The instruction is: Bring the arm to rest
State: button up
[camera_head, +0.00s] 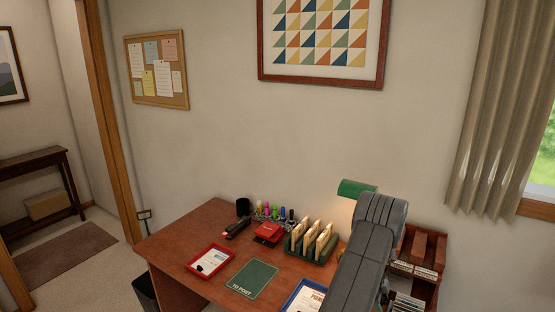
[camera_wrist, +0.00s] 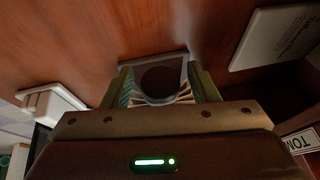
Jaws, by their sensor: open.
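My arm (camera_head: 370,240) reaches over the right part of the brown desk (camera_head: 180,235) in the head view. It hides what lies behind it there, and my gripper is not visible in that view. In the wrist view my gripper (camera_wrist: 164,84) is open, its two fingers apart at left and right. A grey-edged shape with a dark round middle shows between the fingers; I cannot tell what it is or whether it touches them. A brown wooden surface (camera_wrist: 90,40) fills the view beyond.
On the desk are a red tray (camera_head: 210,260), a green mat (camera_head: 252,279), a blue-edged tray (camera_head: 304,297), a letter rack (camera_head: 312,243), several coloured markers and a black cup (camera_head: 243,207). A green lamp (camera_head: 355,188) and wooden shelf unit (camera_head: 422,250) stand near my arm.

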jog(key=shift+m+t+h, duration=0.4)
jog(key=shift+t+h, duration=0.7)
jog(key=shift+t, duration=0.4)
jog(key=shift+f+t+h+b, duration=0.1)
jog(key=shift+t+h+b, duration=0.4)
jog(key=shift+t+b, duration=0.35)
jog(key=t+b, duration=0.1)
jog(key=b, duration=0.2)
jog(key=shift+f+m+h, duration=0.2)
jog(key=shift+m+h, duration=0.2)
jog(key=t+h+b, duration=0.1)
jog(key=b, duration=0.8)
jog(key=shift+m+t+h, duration=0.3)
jog(key=shift+t, duration=0.05)
jog(key=shift+r+b, duration=0.1)
jog(key=shift+b, duration=0.95)
jog(key=shift+r+t+h+b, duration=0.2)
jog(key=shift+t+h+b, duration=0.1)
jog(key=shift+b, duration=0.05)
